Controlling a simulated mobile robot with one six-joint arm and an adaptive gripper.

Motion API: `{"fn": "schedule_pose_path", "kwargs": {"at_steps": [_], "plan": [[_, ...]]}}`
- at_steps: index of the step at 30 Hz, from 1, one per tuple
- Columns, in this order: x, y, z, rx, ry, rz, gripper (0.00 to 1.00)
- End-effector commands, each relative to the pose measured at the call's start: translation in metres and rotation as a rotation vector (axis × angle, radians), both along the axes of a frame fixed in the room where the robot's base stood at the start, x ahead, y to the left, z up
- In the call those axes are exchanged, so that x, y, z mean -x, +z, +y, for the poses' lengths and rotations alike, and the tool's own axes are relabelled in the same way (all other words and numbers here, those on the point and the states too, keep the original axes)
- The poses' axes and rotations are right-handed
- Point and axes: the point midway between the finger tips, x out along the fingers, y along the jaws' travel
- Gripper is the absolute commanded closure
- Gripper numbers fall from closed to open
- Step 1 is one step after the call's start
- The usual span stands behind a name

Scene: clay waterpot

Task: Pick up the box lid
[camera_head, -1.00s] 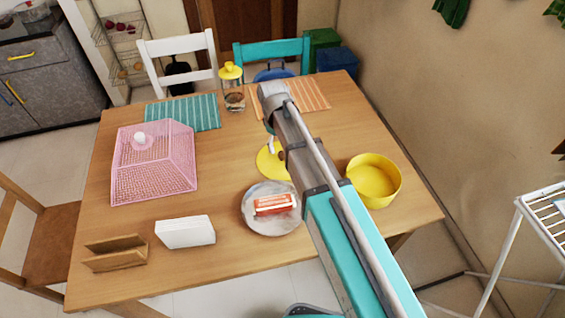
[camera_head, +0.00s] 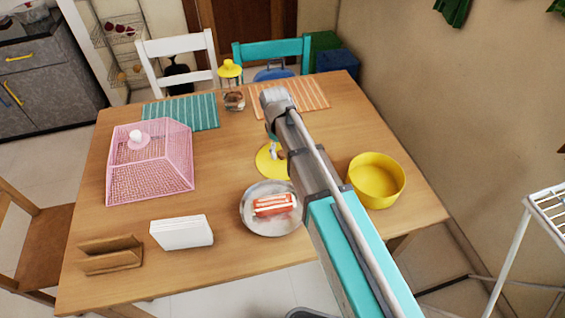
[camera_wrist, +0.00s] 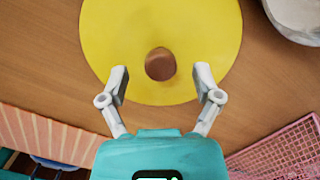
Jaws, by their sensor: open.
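The box lid is a flat, round yellow disc (camera_head: 272,161) lying on the table, left of the yellow box; my arm partly hides it in the head view. The wrist view shows the lid (camera_wrist: 118,40) from above, with a round brown knob (camera_wrist: 160,64) near its middle. My gripper (camera_wrist: 161,76) is open, with one finger on each side of the knob in the picture. It holds nothing, and I cannot tell whether the fingers touch the lid. The round yellow box (camera_head: 376,182) stands open at the right side of the table.
A plate (camera_head: 270,228) with a red-and-white item sits in front of the lid. A pink mesh cover (camera_head: 150,170), a white block (camera_head: 182,232) and a wooden holder (camera_head: 110,256) are at left. A yellow-topped jar (camera_head: 232,92) and placemats (camera_head: 182,112) are at the back.

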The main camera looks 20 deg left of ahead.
Motion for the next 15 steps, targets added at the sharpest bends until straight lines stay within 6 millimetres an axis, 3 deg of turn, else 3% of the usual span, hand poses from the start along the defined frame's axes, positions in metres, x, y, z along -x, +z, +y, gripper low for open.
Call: {"fn": "schedule_pose_path", "kwargs": {"at_steps": [6,15], "plan": [[0.001,-0.018,-0.002,0.000,0.000,0.000,0.18],[0.001,-0.022,-0.003,0.000,0.000,0.000,0.18]]}}
